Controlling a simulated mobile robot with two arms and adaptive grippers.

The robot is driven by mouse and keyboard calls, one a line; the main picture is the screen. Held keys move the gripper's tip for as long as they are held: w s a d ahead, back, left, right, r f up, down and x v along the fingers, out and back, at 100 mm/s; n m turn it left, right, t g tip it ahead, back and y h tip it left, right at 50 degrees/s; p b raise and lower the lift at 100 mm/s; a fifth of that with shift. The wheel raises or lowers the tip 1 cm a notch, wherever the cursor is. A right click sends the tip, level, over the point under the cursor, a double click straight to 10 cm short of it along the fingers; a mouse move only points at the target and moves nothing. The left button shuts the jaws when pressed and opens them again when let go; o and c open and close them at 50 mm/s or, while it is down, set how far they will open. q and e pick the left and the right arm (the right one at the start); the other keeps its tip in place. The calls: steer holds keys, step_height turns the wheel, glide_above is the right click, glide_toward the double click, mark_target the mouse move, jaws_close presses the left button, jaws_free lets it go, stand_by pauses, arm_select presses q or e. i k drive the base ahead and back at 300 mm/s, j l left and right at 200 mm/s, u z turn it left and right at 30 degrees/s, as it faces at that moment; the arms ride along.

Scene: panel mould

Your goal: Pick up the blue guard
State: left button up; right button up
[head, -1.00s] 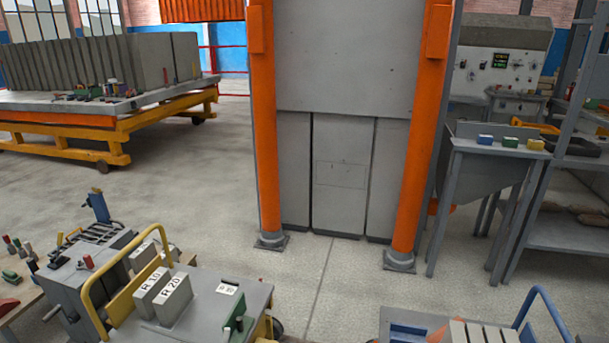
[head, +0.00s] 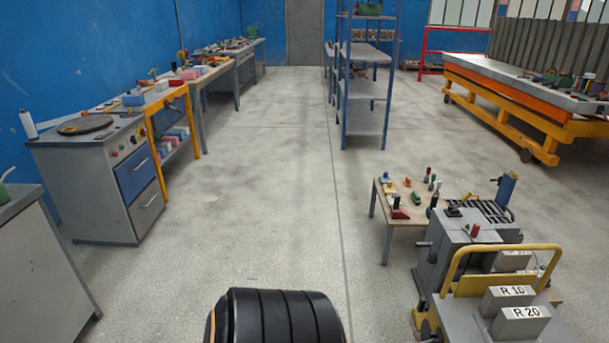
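I cannot make out with certainty which thing is the blue guard. A small blue block (head: 134,100) lies on the yellow-legged bench (head: 150,110) along the left wall. A blue upright piece (head: 508,187) stands at the back of the grey machine (head: 470,245) at the right. Neither of my grippers is in the head view, so their state is hidden.
A small wooden table (head: 385,225) with coloured pieces stands beside the machine. A grey cabinet (head: 95,185) with a round plate on top stands at the left. A blue shelf rack (head: 365,90) is further back. The middle floor is clear.

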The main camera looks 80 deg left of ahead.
mark_target(383, 179)
steer(key=u, duration=2)
steer(key=i+j+u, duration=0.1)
steer(key=i+u, duration=0.4)
steer(key=i, duration=1.65)
